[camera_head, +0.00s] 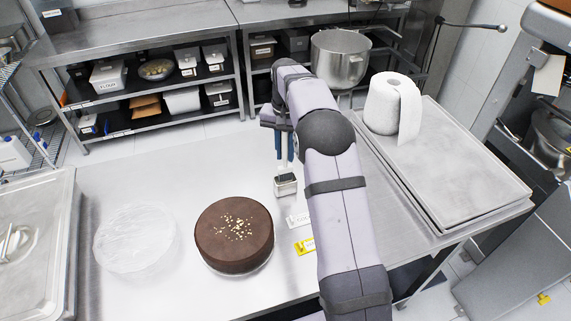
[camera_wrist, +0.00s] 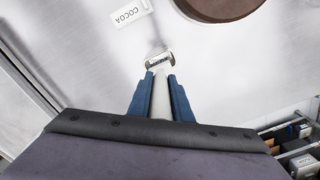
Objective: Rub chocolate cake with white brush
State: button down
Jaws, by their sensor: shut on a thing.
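The chocolate cake (camera_head: 234,238) is round and dark brown, with pale crumbs on top. It stands on a thin clear plate on the steel table, left of my gripper. In the wrist view part of the cake (camera_wrist: 218,8) shows at the top edge. My gripper (camera_head: 285,160) points down with its blue fingers shut on the white handle of the brush (camera_head: 286,184). In the wrist view the handle sits between the fingertips (camera_wrist: 160,95), and the brush's head (camera_wrist: 158,60) extends beyond them. The brush is to the right of the cake, apart from it; its bristles are not clearly visible.
A clear round cover or dish (camera_head: 134,238) lies left of the cake. A white label (camera_head: 298,219) and a yellow label (camera_head: 304,247) lie right of it. A paper roll (camera_head: 383,106) stands on a metal tray (camera_head: 460,185). A steel pan (camera_head: 62,205) borders the left.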

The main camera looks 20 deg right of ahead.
aim_at(284, 138)
notch_tip(284, 138, up, 5)
jog(key=shift+f+b, duration=0.1)
jog(key=shift+b, duration=0.25)
jog(key=shift+a+r, duration=0.2)
jog(key=shift+a, duration=0.05)
jog(key=s+a+r+n+p, duration=0.2)
jog(key=s+a+r+p, duration=0.15)
jog(key=a+r, duration=0.5)
jog(key=s+a+r+n+p, duration=0.25)
jog(key=a+r+p, duration=0.2)
jog(key=a, duration=0.75)
jog(key=s+a+n+p, duration=0.1)
jog(key=s+a, duration=0.4)
jog(key=s, duration=0.1)
jog(key=s+d+f+m, duration=0.1)
jog(key=s+f+m, duration=0.2)
jog(key=f, duration=0.6)
jog(key=shift+s+m, duration=0.25)
jog(key=shift+m, duration=1)
jog(key=shift+f, duration=0.15)
